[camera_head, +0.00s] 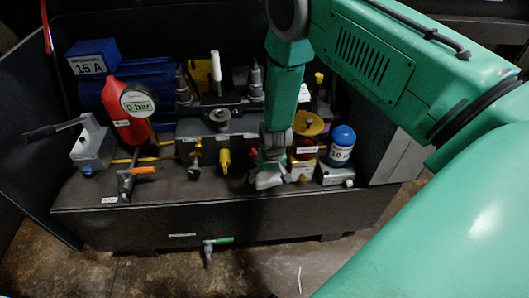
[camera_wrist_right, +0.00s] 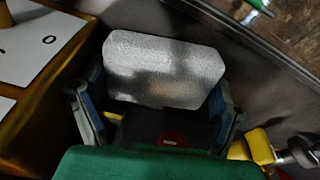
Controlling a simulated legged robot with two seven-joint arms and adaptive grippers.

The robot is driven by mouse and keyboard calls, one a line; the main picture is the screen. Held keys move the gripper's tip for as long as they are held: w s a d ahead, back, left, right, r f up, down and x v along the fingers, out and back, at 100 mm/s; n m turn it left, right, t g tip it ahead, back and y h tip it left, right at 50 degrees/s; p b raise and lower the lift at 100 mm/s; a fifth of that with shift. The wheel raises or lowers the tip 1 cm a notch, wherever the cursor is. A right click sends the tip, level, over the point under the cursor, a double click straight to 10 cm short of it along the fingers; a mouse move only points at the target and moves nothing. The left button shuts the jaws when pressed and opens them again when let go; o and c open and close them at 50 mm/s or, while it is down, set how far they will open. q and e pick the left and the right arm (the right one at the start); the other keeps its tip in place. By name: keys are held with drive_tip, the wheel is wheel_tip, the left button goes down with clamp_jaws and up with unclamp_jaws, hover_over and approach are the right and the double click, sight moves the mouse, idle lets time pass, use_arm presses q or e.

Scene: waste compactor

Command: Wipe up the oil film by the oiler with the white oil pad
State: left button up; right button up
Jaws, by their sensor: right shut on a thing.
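My right gripper (camera_head: 267,178) is low over the dark deck at its front edge, just left of the amber oiler (camera_head: 303,171). In the right wrist view the gripper (camera_wrist_right: 158,112) is shut on the white oil pad (camera_wrist_right: 165,65), a pale, textured flat piece between its fingers. The pad looks close to the deck; I cannot tell whether it touches. The oiler's yellow side with white labels (camera_wrist_right: 40,45) is left of the pad in that view. I cannot make out the oil film. My left gripper is not in view.
A blue-capped canister (camera_head: 341,145) stands right of the oiler. A yellow valve (camera_head: 225,160) is left of my gripper; a yellow knob (camera_wrist_right: 262,147) shows in the wrist view. A red gauge unit (camera_head: 130,110) and an orange-handled valve (camera_head: 138,172) are farther left. A green-handled drain tap (camera_head: 217,241) is below the edge.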

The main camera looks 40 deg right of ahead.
drive_tip(key=shift+s+d+f, duration=0.15)
drive_tip(key=shift+s+d, duration=0.65)
drive_tip(key=shift+d, duration=0.15)
drive_tip(key=shift+p, duration=0.3)
drive_tip(key=shift+d, duration=0.1)
drive_tip(key=shift+c, duration=0.3)
drive_tip(key=shift+o, duration=0.2)
drive_tip(key=shift+w+a+g, duration=0.15)
drive_tip(key=shift+w+a, duration=0.15)
drive_tip(key=shift+a, duration=0.2)
drive_tip(key=shift+w+a+g, duration=0.15)
drive_tip(key=shift+w+a, duration=0.1)
drive_tip(key=shift+a, duration=0.2)
drive_tip(key=shift+w+a, duration=0.2)
drive_tip(key=shift+a, duration=0.1)
drive_tip(key=shift+c, duration=0.7)
drive_tip(key=shift+w+a+b, duration=0.3)
drive_tip(key=shift+w+a, duration=0.35)
drive_tip(key=shift+a, duration=0.35)
drive_tip(key=shift+w+a+b, duration=0.25)
drive_tip(key=shift+w+a, duration=0.4)
drive_tip(key=shift+a, duration=0.3)
